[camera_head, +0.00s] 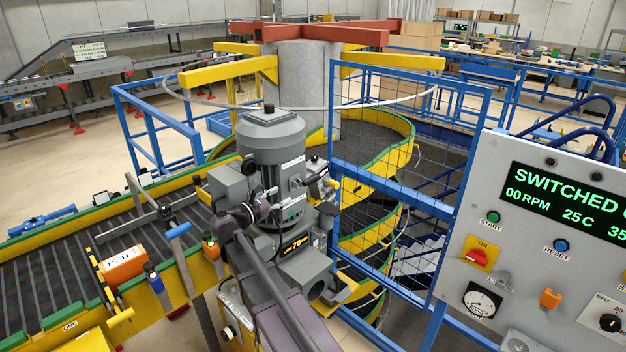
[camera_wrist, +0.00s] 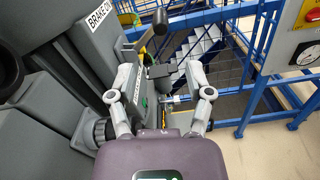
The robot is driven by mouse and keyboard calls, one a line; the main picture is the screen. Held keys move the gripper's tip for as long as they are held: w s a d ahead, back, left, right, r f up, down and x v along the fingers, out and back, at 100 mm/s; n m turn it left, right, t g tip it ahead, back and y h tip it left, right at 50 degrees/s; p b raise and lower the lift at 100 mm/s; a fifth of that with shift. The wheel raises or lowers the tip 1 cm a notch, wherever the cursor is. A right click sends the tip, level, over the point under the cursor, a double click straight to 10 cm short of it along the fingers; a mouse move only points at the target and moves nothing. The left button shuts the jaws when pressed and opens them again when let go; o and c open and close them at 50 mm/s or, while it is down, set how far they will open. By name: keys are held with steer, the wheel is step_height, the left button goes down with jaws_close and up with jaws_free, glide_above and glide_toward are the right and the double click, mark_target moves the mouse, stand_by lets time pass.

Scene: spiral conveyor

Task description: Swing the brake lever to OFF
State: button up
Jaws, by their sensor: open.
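The brake lever (camera_wrist: 148,42) is a grey arm with a black knob, at the top middle of the wrist view. It sticks out from the grey drive unit (camera_head: 274,137) beside a white plate that reads "BRAKE ON", partly cut off. My gripper (camera_wrist: 161,70) has its two grey fingers spread wide, with nothing between them. The lever's knob is beyond the fingertips in the picture, apart from them. In the head view, my arm reaches up to the front of the drive unit, and small parts there are hard to tell apart.
A blue mesh guard (camera_head: 392,150) stands right of the drive unit. The grey control panel (camera_head: 540,255) with a lit display is at the right. The spiral conveyor (camera_head: 372,205) is behind.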

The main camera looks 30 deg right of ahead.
mark_target(310, 181)
steer(key=shift+d, duration=0.1)
steer(key=shift+x, duration=6.8)
